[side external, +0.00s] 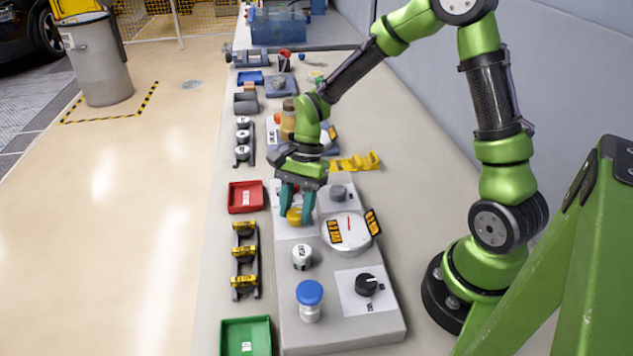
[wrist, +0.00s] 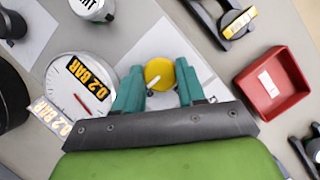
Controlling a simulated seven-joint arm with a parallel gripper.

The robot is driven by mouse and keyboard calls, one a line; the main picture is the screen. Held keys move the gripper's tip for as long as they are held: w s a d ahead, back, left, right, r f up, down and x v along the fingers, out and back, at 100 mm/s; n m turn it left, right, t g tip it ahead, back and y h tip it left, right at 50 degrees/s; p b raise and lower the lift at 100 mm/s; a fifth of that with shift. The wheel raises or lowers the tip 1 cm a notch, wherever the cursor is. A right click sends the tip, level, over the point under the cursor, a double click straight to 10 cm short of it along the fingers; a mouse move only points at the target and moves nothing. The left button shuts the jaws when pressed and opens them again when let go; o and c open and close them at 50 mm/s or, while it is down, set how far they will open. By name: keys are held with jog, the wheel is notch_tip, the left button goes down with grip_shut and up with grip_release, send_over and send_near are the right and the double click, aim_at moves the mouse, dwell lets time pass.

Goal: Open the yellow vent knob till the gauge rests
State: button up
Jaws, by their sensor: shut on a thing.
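The yellow vent knob (side external: 294,216) stands on a white plate on the grey panel. In the wrist view the knob (wrist: 158,73) is round with a pale pointer mark, between the teal fingers. My gripper (side external: 297,208) reaches down from above and is shut on the knob, one finger on each side. The gauge (side external: 347,231) is a white dial with a red needle, just right of the knob. In the wrist view the gauge (wrist: 88,90) has its needle short of an orange "0.2 BAR" label, and my finger covers part of its rim.
A blue-capped post (side external: 309,295), a black dial knob (side external: 366,285) and a small white cap (side external: 302,256) stand on the same panel. A red tray (side external: 245,196) and a green tray (side external: 246,337) lie at its left. A rack with yellow-topped pieces (side external: 244,258) sits between them.

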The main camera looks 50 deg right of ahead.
jog(key=shift+n, duration=0.3)
jog(key=n+g, duration=0.1)
jog(key=n, duration=0.2)
jog(key=shift+w+n+h, duration=0.1)
jog(key=shift+n+h, duration=0.3)
jog(key=n+g, duration=0.1)
jog(key=n, duration=0.2)
jog(key=shift+w+n+h, duration=0.1)
jog(key=shift+n+h, duration=0.2)
jog(key=shift+h, duration=0.1)
jog(key=n, duration=0.2)
jog(key=n+g+h, duration=0.1)
jog(key=n, duration=0.1)
jog(key=shift+a+h, duration=0.15)
jog(key=shift+h, duration=0.15)
jog(key=shift+n+h, duration=0.7)
jog(key=shift+n, duration=1.2)
jog(key=o, duration=1.1)
jog(key=shift+a, duration=0.1)
jog(key=shift+c, duration=0.2)
